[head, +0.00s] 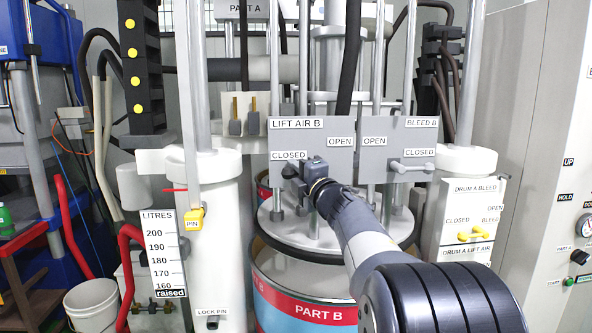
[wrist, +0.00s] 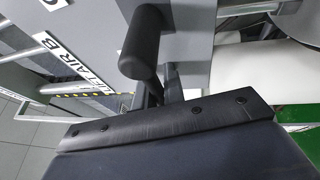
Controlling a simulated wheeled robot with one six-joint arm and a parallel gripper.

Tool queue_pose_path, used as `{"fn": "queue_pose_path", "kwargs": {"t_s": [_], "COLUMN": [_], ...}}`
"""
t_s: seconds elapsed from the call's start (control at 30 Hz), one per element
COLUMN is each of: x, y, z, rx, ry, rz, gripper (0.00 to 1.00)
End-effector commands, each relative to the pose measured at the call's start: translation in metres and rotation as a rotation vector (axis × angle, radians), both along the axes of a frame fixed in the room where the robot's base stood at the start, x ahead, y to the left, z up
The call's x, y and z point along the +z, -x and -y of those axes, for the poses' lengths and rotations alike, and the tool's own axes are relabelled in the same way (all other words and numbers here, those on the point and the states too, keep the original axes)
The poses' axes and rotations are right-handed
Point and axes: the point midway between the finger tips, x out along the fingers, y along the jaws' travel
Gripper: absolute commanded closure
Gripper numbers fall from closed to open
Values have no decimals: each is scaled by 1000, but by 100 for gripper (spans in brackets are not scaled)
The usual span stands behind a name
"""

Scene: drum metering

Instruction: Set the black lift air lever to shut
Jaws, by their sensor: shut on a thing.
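The black lift air lever (head: 289,171) is on the grey LIFT AIR B plate (head: 313,127). Its visible black end lies just below the CLOSED label (head: 289,155), left of the OPEN label (head: 340,141). My gripper (head: 307,172) is shut on the lever and covers much of it, so its exact angle is partly hidden. In the wrist view the black rounded handle (wrist: 140,48) stands beyond a dark finger pad (wrist: 165,122), with the LIFT AIR B lettering on its left.
A BLEED B plate (head: 413,134) with a grey lever (head: 411,167) is close on the right. The PART B drum (head: 307,306) stands below my arm.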

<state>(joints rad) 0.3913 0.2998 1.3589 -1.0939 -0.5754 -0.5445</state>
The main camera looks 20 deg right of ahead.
Motion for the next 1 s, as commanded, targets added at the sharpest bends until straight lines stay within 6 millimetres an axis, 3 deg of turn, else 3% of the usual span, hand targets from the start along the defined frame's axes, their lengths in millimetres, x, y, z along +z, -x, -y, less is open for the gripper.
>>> {"fn": "queue_pose_path", "kwargs": {"t_s": [0.07,0.1,0.33,0.67,1.0], "x": [0,0,0,-2,-13], "y": [0,0,0,4,59], "z": [-1,-1,0,1,7], "rx": [3,3,1,-1,-3], "ry": [3,3,0,0,0], "rz": [0,0,0,-1,0], "gripper": [100,87,68,68,68]}}
